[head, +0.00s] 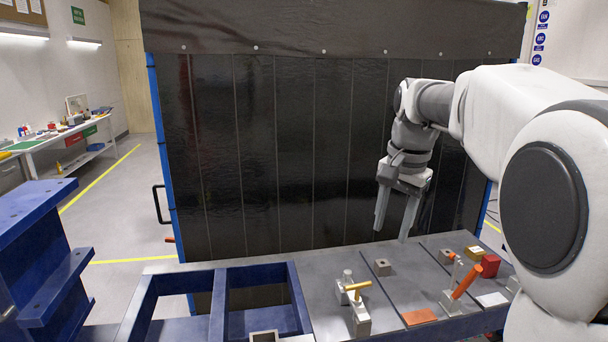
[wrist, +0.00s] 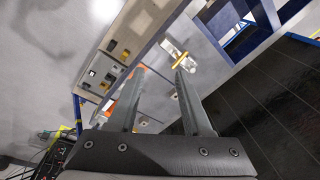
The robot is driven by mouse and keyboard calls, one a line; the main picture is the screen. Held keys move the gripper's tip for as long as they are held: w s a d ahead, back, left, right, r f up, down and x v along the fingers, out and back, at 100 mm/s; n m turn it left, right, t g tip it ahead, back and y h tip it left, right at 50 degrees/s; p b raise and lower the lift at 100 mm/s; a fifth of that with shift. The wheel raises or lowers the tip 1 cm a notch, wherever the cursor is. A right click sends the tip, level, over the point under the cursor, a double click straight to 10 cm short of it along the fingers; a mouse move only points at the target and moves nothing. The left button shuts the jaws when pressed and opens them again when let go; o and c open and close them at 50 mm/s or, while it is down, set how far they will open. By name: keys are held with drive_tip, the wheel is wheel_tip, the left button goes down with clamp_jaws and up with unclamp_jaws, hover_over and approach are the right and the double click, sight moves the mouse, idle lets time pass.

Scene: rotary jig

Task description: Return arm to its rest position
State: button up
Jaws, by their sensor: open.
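My gripper (head: 396,217) hangs above the back part of the metal table, in front of the dark curtain, with its fingers pointing down. In the head view its two fingers are apart with nothing between them. In the wrist view my gripper (wrist: 157,90) also shows two spread, empty fingers, with the table beyond them. My arm reaches in from the right side of the head view. The fingertips look clear of the items on the table.
The table (head: 345,262) carries a clamp with a yellow handle (head: 357,285), one with an orange handle (head: 467,281), a red block (head: 490,265) and an orange plate (head: 419,316). A blue frame (head: 292,300) is at front left. The dark curtain (head: 290,150) stands behind.

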drive_tip(key=s+a+f+n+t+b, duration=0.1)
drive_tip(key=s+f+n, duration=0.3)
drive_tip(key=s, duration=0.8)
drive_tip(key=s+a+f+n+t+b, duration=0.1)
drive_tip(key=s+f+n, duration=0.3)
drive_tip(key=s, duration=0.8)
drive_tip(key=shift+f+t+h, duration=0.3)
drive_tip(key=shift+f+t, duration=0.15)
drive_tip(key=shift+t, duration=0.45)
